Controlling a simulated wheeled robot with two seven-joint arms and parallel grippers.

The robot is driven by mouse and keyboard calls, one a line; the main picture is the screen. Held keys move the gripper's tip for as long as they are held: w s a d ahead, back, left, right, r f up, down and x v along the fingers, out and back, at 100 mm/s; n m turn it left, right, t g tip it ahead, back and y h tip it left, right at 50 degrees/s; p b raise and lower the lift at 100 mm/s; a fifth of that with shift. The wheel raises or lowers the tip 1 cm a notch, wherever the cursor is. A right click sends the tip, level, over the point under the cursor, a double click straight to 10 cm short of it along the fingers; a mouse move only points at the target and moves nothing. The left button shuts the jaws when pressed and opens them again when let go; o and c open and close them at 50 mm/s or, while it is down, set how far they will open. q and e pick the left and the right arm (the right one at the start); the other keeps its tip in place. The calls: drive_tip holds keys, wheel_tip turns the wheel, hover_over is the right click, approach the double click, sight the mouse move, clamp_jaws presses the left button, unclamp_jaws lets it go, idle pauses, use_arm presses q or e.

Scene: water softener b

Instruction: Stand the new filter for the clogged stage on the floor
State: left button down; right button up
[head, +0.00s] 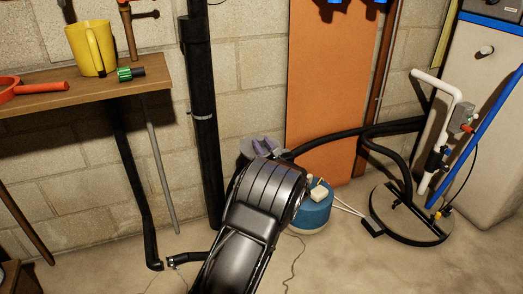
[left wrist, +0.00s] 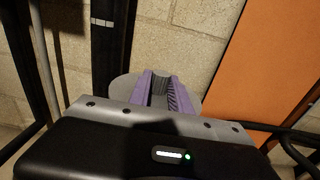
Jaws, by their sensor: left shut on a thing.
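My left gripper (head: 264,146) is in the middle of the head view, beyond my black forearm. Its purple fingers (left wrist: 162,92) are shut on a grey round thing, which looks like the filter (head: 247,146). In the left wrist view the grey filter (left wrist: 123,87) shows as a rounded shape behind and between the fingers. Most of it is hidden by the gripper and arm, so I cannot tell whether its base touches the floor. My right gripper is not in view.
A blue round container (head: 314,214) stands on the floor just right of my arm. A black vertical pipe (head: 201,120) is left of the gripper. An orange panel (head: 330,95) leans behind. A round floor lid (head: 408,222) with hoses is at right. A wooden shelf (head: 90,88) is at left.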

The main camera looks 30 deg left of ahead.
use_arm(q)
drive_tip(key=shift+f, duration=0.55)
drive_tip(key=shift+f+b, duration=1.35)
drive_tip(key=shift+f, duration=1.1)
drive_tip(key=shift+f, duration=0.2)
drive_tip(key=c, duration=1.2)
unclamp_jaws()
drive_tip(key=shift+f, duration=0.1)
